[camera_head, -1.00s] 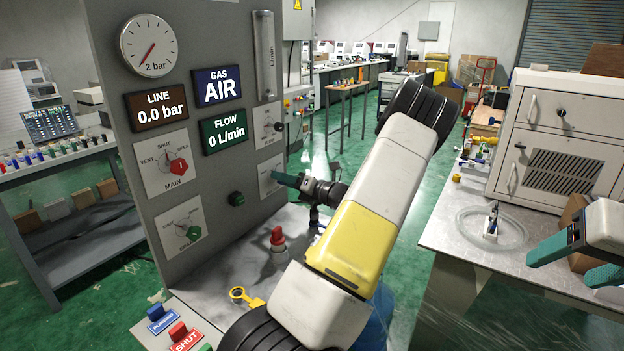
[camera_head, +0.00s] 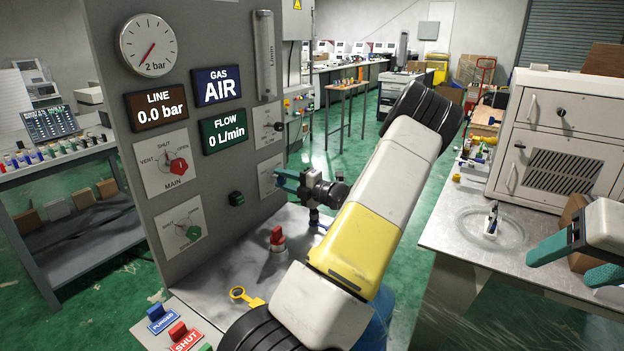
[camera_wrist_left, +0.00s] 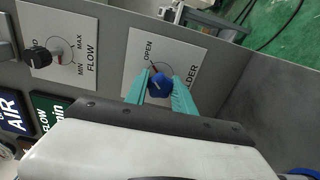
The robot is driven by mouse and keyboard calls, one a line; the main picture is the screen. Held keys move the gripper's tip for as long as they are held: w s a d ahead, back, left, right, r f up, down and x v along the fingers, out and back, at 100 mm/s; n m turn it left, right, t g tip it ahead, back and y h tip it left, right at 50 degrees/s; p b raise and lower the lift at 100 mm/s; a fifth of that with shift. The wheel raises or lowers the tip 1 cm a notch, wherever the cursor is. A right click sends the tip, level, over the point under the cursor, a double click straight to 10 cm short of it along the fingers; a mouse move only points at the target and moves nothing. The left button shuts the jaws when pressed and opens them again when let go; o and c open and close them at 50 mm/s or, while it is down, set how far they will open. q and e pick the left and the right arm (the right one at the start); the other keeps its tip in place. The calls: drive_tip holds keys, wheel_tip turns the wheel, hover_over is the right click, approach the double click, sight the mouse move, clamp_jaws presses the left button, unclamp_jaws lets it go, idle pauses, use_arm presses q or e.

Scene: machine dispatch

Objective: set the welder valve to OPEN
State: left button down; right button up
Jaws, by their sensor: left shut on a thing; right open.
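The welder valve is a blue knob (camera_wrist_left: 159,85) on a white plate (camera_wrist_left: 143,55) marked OPEN and, partly hidden, a word ending in "LDER". My left gripper (camera_wrist_left: 159,92) is shut on the blue knob, with one teal finger on each side. My right gripper (camera_head: 578,262) is open and empty over the right bench.
The grey panel (camera_head: 217,130) also holds a red MAIN knob (camera_head: 178,166), a green knob (camera_head: 193,232) and a black FLOW knob (camera_wrist_left: 40,57). The displays read AIR, 0.0 bar and 0 L/min. A red-topped knob (camera_head: 277,236) and a yellow tag (camera_head: 245,297) are on the ledge below.

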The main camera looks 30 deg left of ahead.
use_arm(q)
drive_tip(key=shift+m, duration=0.3)
drive_tip(key=c, duration=1.1)
unclamp_jaws()
drive_tip(key=shift+o, duration=0.2)
drive_tip(key=shift+d, duration=0.15)
drive_tip(key=d, duration=0.7)
drive_tip(key=shift+s+d, duration=0.3)
